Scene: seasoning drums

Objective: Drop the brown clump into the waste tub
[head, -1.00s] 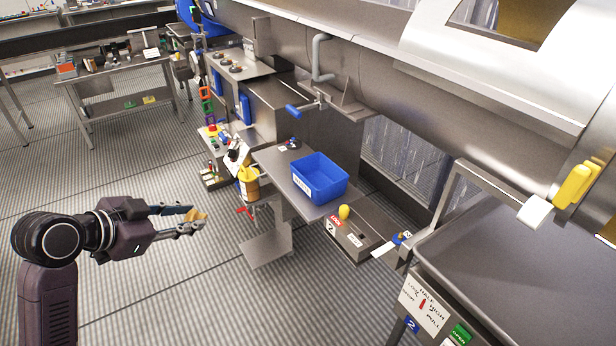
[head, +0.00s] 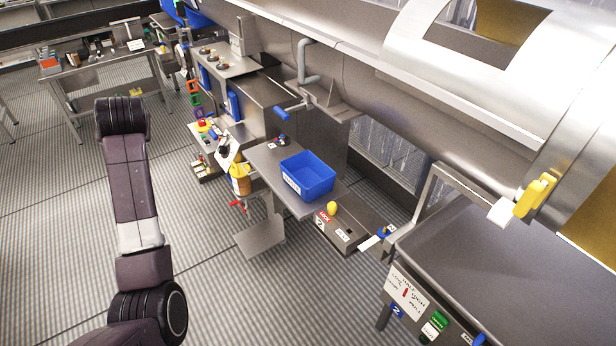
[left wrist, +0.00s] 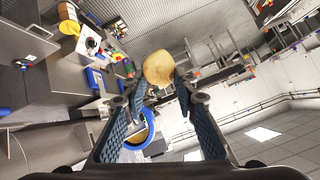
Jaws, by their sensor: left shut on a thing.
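My left gripper (left wrist: 161,84) is shut on the brown clump (left wrist: 158,68), a tan-brown rounded lump held between the fingertips in the left wrist view. In the head view only links of my left arm show at the left; the gripper and the clump are out of that picture. A blue rectangular tub (head: 307,182) with a white label stands on a steel shelf (head: 263,160) in the middle of the head view. Its label is too small to read, so I cannot confirm that it is the waste tub. My right gripper is not in view.
A grey control box (head: 340,232) with a yellow knob sits beside the shelf. A steel machine fills the right. A round blue-rimmed vessel (left wrist: 150,140) shows behind the fingers. The floor at left is open.

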